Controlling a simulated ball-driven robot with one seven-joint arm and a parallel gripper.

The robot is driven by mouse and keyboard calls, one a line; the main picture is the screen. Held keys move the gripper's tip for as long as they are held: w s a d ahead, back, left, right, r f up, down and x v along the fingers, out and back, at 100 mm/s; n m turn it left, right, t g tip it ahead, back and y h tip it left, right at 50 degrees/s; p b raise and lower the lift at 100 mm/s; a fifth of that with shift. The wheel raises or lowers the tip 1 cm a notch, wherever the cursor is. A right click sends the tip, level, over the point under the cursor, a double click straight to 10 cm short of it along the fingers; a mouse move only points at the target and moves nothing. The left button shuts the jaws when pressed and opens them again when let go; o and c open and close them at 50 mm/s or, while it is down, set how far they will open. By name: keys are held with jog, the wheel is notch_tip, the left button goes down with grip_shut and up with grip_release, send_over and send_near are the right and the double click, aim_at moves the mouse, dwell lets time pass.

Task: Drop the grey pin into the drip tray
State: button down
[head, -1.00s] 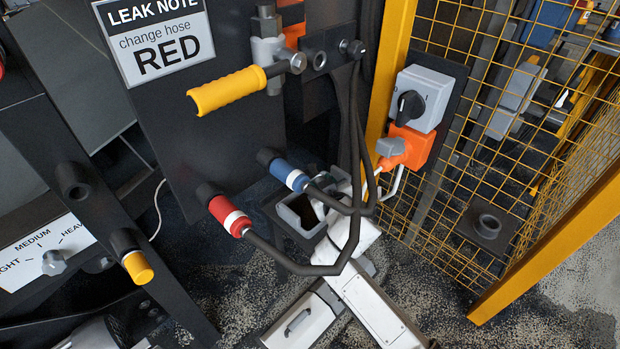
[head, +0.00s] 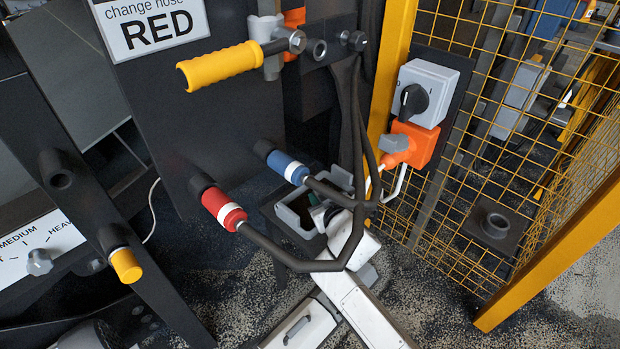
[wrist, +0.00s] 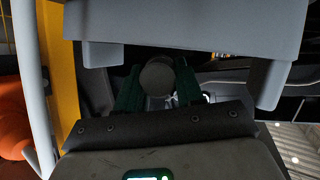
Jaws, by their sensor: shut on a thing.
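The drip tray (head: 290,217) is an open grey box below the red and blue hose couplings in the head view. My gripper (wrist: 158,92) has dark green fingers, which show in the wrist view. They are shut on the grey pin (wrist: 157,77), seen as a dark round end between them. In the head view my white arm reaches up to the tray's right side, and its end is at the tray opening. The tray wall and hoses partly hide the fingers there, and I cannot make out the pin. A grey wall, apparently the tray's (wrist: 190,25), is close in the wrist view.
Black hoses run from the red coupling (head: 223,209) and blue coupling (head: 287,167) across my arm. A yellow post (head: 391,60), orange lockout (head: 412,145) and mesh fence stand to the right. A yellow-handled valve (head: 225,67) is above.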

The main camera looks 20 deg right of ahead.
jog(key=c, duration=0.6)
grip_release()
jog(key=p+v, duration=0.5)
jog(key=v, duration=0.5)
jog(key=shift+s+r, duration=0.15)
jog(key=shift+s, duration=0.25)
